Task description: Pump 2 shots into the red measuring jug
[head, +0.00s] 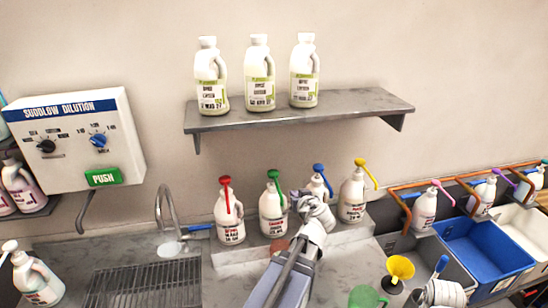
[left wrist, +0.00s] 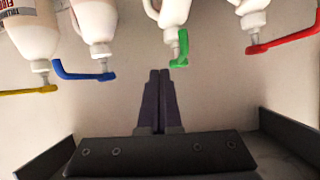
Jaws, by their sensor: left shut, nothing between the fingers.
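Four white pump bottles stand in a row on the ledge: a red-pump bottle (head: 229,222), a green-pump bottle (head: 272,212), a blue-pump bottle (head: 318,186) and a yellow-pump bottle (head: 353,197). My left gripper (head: 296,198) is shut and empty, close to the green-pump bottle. In the left wrist view, where the bottles appear upside down, its fingers (left wrist: 160,74) point near the green nozzle (left wrist: 181,48); I cannot tell if they touch. A small reddish shape (head: 279,245), partly hidden by my arm, may be the red measuring jug. Part of my right arm shows at lower right; its jaws are unclear.
A green jug (head: 366,297) and yellow funnel (head: 398,268) are at lower right. A sink tap (head: 165,205) and drain rack (head: 145,285) are left, below the dilution box (head: 75,145). A shelf (head: 350,105) with three bottles is above. A blue bin (head: 485,250) stands right.

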